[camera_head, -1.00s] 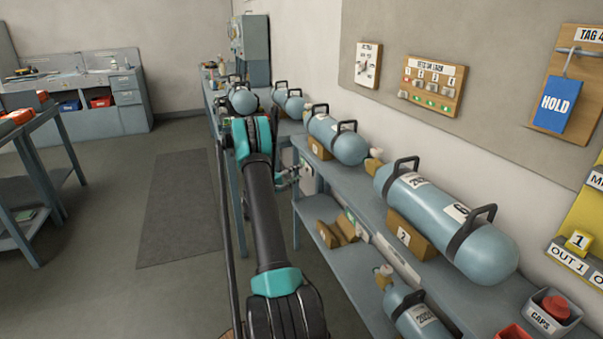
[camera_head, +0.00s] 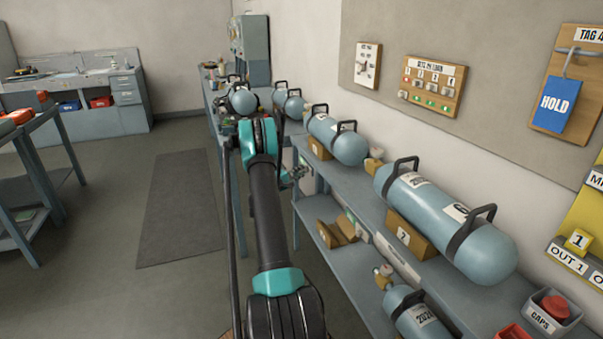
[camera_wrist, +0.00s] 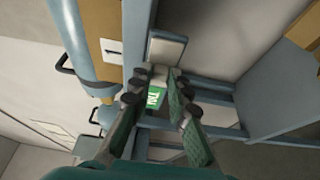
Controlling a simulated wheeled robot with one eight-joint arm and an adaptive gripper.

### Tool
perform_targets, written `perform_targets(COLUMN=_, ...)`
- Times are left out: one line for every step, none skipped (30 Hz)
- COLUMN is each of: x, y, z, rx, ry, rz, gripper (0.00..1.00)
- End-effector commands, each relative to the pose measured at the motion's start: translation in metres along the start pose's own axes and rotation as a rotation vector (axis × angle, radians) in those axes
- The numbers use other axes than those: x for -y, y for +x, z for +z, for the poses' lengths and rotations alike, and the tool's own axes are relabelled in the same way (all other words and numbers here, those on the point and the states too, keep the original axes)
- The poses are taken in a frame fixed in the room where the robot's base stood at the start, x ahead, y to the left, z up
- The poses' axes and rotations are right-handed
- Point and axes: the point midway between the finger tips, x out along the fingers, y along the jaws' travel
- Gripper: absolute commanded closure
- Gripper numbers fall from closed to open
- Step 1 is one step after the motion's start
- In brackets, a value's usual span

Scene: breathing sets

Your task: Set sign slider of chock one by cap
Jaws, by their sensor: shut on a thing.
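In the wrist view the two dark fingers of my gripper (camera_wrist: 158,90) close in on the small pale cap of the sign slider (camera_wrist: 158,74). A green sign face with white lettering (camera_wrist: 153,97) shows between the fingers, partly covered by them. A wooden chock (camera_wrist: 108,22) with a white label (camera_wrist: 112,48) is up and left of the fingertips, beside a blue cylinder. The label's number is too small to read. In the head view my gripper (camera_head: 294,174) is small and partly hidden by my arm, beside the front edge of the shelf.
Blue cylinders with black handles, such as the nearest one (camera_head: 425,205), lie along the wall shelf (camera_head: 375,215). A caps bin (camera_head: 550,310) stands at lower right. Wooden chocks sit on the lower shelf. Floor left of my arm is clear, with a dark mat (camera_head: 180,210).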

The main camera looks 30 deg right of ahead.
Motion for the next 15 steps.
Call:
perform_targets(x=0.0, y=0.0, z=0.0, rx=0.0, ry=0.0, rz=-0.001, gripper=1.0)
perform_targets(x=0.0, y=0.0, z=0.0, rx=0.0, ry=0.0, rz=-0.001, gripper=1.0)
perform_targets(x=0.0, y=0.0, z=0.0, rx=0.0, ry=0.0, rz=-0.001, gripper=1.0)
perform_targets(x=0.0, y=0.0, z=0.0, rx=0.0, ry=0.0, rz=-0.001, gripper=1.0)
perform_targets(x=0.0, y=0.0, z=0.0, rx=0.0, ry=0.0, rz=-0.001, gripper=1.0)
perform_targets(x=0.0, y=0.0, z=0.0, rx=0.0, ry=0.0, rz=-0.001, gripper=1.0)
perform_targets(x=0.0, y=0.0, z=0.0, rx=0.0, ry=0.0, rz=-0.001, gripper=1.0)
perform_targets(x=0.0, y=0.0, z=-0.001, rx=0.0, ry=0.001, rz=-0.001, gripper=1.0)
perform_targets(x=0.001, y=0.0, z=-0.002, rx=0.0, ry=0.001, rz=-0.001, gripper=1.0)
perform_targets(x=0.001, y=0.001, z=-0.004, rx=-0.001, ry=0.001, rz=-0.001, gripper=1.0)
perform_targets(x=0.001, y=0.003, z=-0.008, rx=-0.001, ry=0.001, rz=-0.001, gripper=1.0)
perform_targets(x=0.001, y=0.005, z=-0.014, rx=-0.001, ry=0.001, rz=-0.001, gripper=1.0)
perform_targets(x=0.001, y=0.007, z=-0.019, rx=-0.001, ry=0.001, rz=-0.001, gripper=1.0)
perform_targets(x=0.001, y=0.01, z=-0.026, rx=-0.001, ry=0.001, rz=-0.001, gripper=1.0)
perform_targets(x=0.001, y=0.013, z=-0.034, rx=-0.001, ry=0.001, rz=-0.001, gripper=1.0)
